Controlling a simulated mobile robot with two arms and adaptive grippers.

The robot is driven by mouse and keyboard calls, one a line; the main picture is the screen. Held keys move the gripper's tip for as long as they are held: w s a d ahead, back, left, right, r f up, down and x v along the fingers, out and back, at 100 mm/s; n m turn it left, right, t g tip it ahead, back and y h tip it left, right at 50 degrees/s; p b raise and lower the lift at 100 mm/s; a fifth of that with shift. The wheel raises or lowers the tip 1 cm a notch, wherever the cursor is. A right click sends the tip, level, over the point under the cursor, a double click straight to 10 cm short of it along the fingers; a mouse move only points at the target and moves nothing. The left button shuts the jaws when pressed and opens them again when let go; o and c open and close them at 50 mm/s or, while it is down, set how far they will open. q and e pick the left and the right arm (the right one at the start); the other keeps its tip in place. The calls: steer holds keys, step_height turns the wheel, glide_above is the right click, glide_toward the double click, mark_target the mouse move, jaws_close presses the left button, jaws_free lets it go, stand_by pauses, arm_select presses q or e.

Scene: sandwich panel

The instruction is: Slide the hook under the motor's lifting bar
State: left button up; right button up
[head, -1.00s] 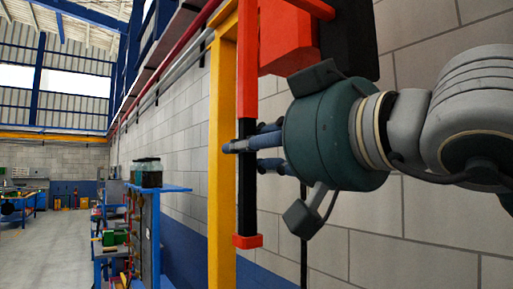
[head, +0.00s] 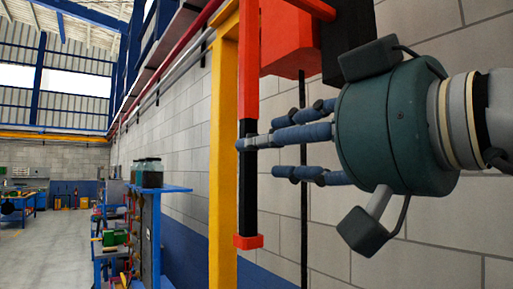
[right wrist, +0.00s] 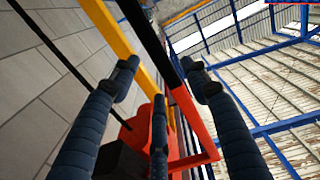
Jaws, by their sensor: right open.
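A vertical bar (head: 247,75) hangs in the head view, red above, with a black grip section (head: 247,195) and a red end cap (head: 248,242). My right gripper (head: 270,140) comes in from the right with its blue fingers spread. One fingertip overlaps the black section; I cannot tell whether it touches. In the right wrist view my open fingers (right wrist: 160,75) lie around the view of the bar, whose red part (right wrist: 192,122) runs between them. I cannot make out a hook, a motor or its lifting bar. My left gripper is not in view.
A yellow post (head: 222,160) stands just left of the bar. A red box (head: 288,45) and a black block (head: 347,45) sit behind the gripper by the block wall (head: 430,230). A blue stand (head: 150,235) with items is farther left. Open floor (head: 50,250) lies beyond.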

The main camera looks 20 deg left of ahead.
steer(key=v, duration=0.6)
steer(key=shift+s+d, duration=0.15)
steer(key=shift+d, duration=0.05)
